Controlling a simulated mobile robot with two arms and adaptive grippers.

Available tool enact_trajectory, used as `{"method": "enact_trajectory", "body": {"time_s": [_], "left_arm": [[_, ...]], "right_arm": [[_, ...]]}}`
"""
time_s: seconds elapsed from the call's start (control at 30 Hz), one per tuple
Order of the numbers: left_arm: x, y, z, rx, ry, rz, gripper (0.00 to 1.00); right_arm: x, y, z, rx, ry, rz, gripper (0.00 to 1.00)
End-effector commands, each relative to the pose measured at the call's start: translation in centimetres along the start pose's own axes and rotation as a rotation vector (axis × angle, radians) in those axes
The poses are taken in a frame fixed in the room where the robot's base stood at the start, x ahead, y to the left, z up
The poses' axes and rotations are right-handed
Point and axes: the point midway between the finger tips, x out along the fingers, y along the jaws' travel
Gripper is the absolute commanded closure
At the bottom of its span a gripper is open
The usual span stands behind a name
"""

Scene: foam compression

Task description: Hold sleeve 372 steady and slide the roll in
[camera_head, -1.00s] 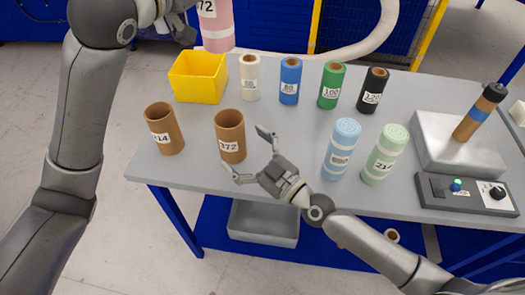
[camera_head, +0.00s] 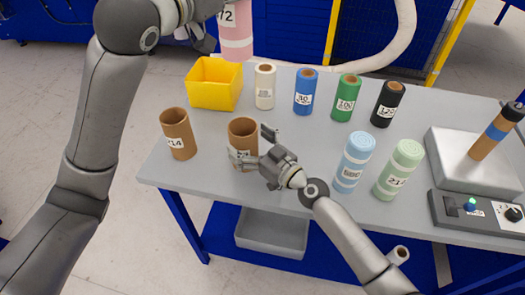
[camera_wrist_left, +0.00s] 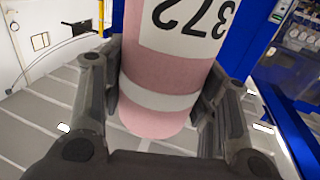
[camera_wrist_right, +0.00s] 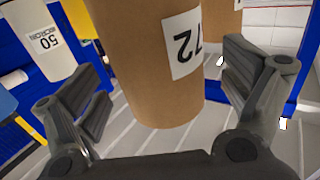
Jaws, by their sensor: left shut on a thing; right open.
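The pink roll (camera_head: 236,38) has a white label ending in 72 and is held up above the far side of the table by my left gripper (camera_head: 205,35). In the left wrist view the roll (camera_wrist_left: 160,80) reads 372 and sits between the fingers. The brown sleeve 372 (camera_head: 243,128) stands upright on the table, its label mostly hidden by my right gripper (camera_head: 253,145). In the right wrist view the sleeve (camera_wrist_right: 145,60) stands between the two spread fingers, with gaps at both sides. My right gripper is open around it.
Brown sleeve 214 (camera_head: 178,135) stands left of sleeve 372. A yellow bin (camera_head: 213,88) and white, blue, green and black tubes stand behind. A light blue roll (camera_head: 354,160) and a light green roll (camera_head: 399,170) stand at right, near a control box (camera_head: 475,212).

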Motion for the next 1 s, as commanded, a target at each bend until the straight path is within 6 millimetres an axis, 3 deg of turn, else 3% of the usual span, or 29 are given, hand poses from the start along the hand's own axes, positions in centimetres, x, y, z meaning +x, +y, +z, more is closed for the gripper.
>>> {"method": "enact_trajectory", "body": {"time_s": [0.2,0.57,0.9,1.0], "left_arm": [[0.0,0.0,0.0,0.000,0.001,0.000,0.65],[0.0,0.0,0.0,0.000,0.001,0.000,0.65],[0.0,0.0,0.0,0.000,0.001,0.000,0.65],[0.0,0.0,0.0,0.000,0.001,0.000,0.65]], "right_arm": [[2.2,0.0,0.0,0.000,0.000,0.001,0.05],[2.6,0.0,0.0,-0.001,0.000,0.000,0.05],[2.5,0.0,0.0,-0.001,0.000,0.001,0.49],[2.5,0.0,0.0,-0.001,0.000,0.001,0.57]]}}
